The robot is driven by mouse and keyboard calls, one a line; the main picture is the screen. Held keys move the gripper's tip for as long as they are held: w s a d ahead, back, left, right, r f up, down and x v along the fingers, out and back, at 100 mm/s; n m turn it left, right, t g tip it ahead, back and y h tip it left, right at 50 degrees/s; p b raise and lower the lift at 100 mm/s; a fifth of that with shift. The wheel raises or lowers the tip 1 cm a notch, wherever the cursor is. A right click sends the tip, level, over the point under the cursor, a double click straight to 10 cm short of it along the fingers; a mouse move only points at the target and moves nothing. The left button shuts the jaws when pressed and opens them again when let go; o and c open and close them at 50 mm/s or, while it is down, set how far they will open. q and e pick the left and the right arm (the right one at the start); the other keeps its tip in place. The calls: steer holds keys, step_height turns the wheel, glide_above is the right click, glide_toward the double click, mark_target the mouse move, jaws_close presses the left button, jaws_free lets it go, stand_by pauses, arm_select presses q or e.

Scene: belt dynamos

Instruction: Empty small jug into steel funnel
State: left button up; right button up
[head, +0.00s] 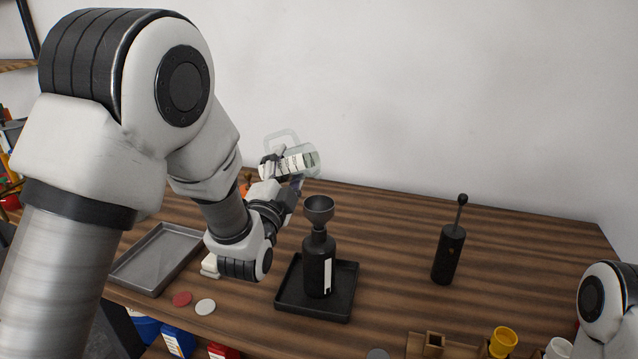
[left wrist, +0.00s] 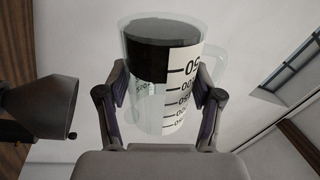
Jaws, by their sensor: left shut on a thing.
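The small jug (head: 302,161) is clear with a white printed scale. My left gripper (head: 283,172) is shut on it and holds it in the air, tilted far over, above and a little left of the funnel. In the left wrist view the jug (left wrist: 184,92) sits between both fingers of the gripper (left wrist: 161,98), its handle at the right. The steel funnel (head: 319,208) stands upright in the neck of a black bottle (head: 319,262). The funnel also shows at the left of the left wrist view (left wrist: 40,97), apart from the jug. I cannot see any stream between jug and funnel.
The bottle stands in a black tray (head: 347,299). A grey metal tray (head: 128,269) lies at left, with red (head: 182,299) and white (head: 205,307) discs nearby. A black cylinder with a knobbed rod (head: 449,253) stands at right. The table between is clear.

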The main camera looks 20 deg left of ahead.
arm_select(q)
steer(key=shift+d+r+m+h+b, duration=0.15)
steer(key=shift+m+h+b, duration=0.3)
steer(key=shift+m, duration=0.65)
stand_by(1.1)
steer(key=shift+d+r+m+h+b, duration=0.15)
steer(key=shift+m+h+b, duration=0.2)
steer(key=shift+m, duration=0.55)
steer(key=shift+d+r+m+h+b, duration=0.15)
steer(key=shift+m+b, duration=0.25)
steer(key=shift+m, duration=0.5)
stand_by(1.2)
